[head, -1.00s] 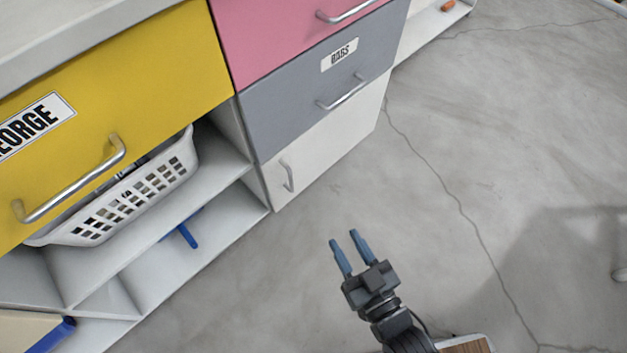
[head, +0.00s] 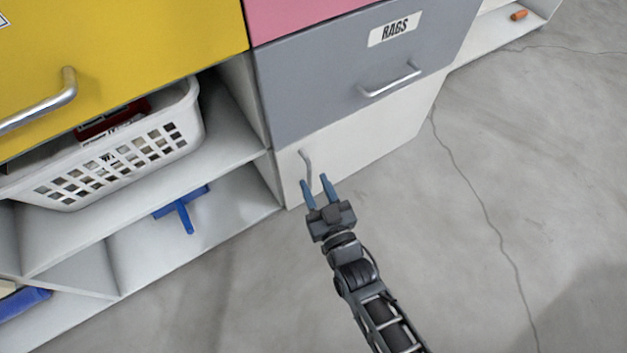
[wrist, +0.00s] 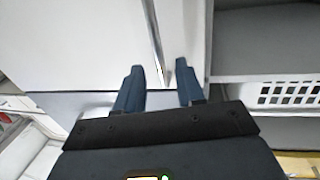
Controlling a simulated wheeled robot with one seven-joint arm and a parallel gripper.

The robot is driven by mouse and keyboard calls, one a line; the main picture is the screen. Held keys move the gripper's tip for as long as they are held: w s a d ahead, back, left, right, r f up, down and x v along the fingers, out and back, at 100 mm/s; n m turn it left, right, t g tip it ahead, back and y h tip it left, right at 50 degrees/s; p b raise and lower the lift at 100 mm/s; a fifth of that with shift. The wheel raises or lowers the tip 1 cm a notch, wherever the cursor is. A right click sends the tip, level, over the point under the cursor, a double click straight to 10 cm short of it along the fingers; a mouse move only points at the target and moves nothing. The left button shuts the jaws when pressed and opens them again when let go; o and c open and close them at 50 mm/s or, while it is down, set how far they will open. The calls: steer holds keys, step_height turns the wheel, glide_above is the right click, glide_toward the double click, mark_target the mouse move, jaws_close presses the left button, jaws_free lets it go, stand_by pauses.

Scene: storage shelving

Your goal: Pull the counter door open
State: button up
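The white counter door (head: 370,150) is at the bottom of the unit, below the grey RAGS drawer, and looks shut. Its thin metal handle (head: 308,168) stands upright near the door's left edge. My gripper (head: 315,186) is open, with its two blue fingers pointing at the door and their tips close to the handle's lower end. In the wrist view, the handle (wrist: 154,45) runs down toward the gap between the open fingers of my gripper (wrist: 160,78). I cannot tell whether the handle is between the fingertips in depth.
A grey drawer (head: 320,85) with its own handle (head: 390,80) is above the door. To the left, open shelves hold a white basket (head: 110,160) and a blue tool (head: 183,210). The concrete floor (head: 480,240) to the right is clear.

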steer(key=shift+x, duration=1.05)
jaws_close()
